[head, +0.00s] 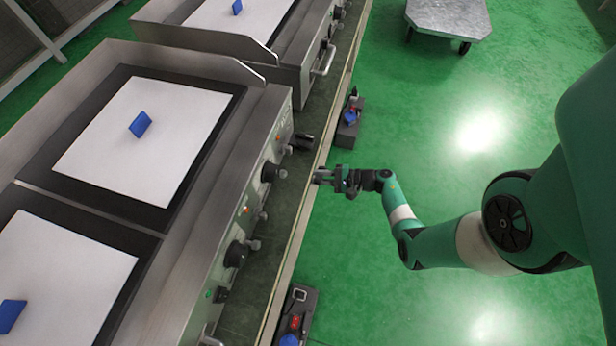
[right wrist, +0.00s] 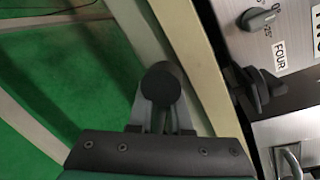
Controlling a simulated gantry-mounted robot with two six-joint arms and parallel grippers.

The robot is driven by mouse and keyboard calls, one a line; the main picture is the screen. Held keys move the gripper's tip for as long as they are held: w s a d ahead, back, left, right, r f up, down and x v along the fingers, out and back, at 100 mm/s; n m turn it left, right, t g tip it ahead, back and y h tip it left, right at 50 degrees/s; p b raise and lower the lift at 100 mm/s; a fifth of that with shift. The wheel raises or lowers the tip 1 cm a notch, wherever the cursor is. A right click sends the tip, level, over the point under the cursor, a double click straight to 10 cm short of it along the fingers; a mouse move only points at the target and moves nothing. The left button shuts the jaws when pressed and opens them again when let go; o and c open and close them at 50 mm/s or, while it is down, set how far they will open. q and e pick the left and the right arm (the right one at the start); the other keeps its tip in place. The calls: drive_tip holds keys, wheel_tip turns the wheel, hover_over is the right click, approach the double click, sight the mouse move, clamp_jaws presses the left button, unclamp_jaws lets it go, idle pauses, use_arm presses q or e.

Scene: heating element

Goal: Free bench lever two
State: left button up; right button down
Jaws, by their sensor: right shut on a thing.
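My right gripper (head: 319,176) is low beside the front edge of the bench in the head view. In the right wrist view, its fingers (right wrist: 165,112) are closed around a black round knob (right wrist: 160,84), which looks like a lever's end. The rest of that lever is hidden behind the knob and fingers. No number shows on it, so I cannot tell whether it is lever two. My left gripper is not in view.
Black knobs (head: 271,171) line the front panel; a "FOUR" label (right wrist: 280,56) is on the panel. Grey boxes (head: 347,128) stand along the bench edge. Green floor is open to the right, with a metal cart (head: 448,17) behind.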

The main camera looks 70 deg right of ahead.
drive_tip(key=shift+d+r+n, duration=0.1)
drive_tip(key=shift+n, duration=0.3)
idle(0.3)
drive_tip(key=c, duration=0.8)
unclamp_jaws()
drive_tip(key=shift+c, duration=0.2)
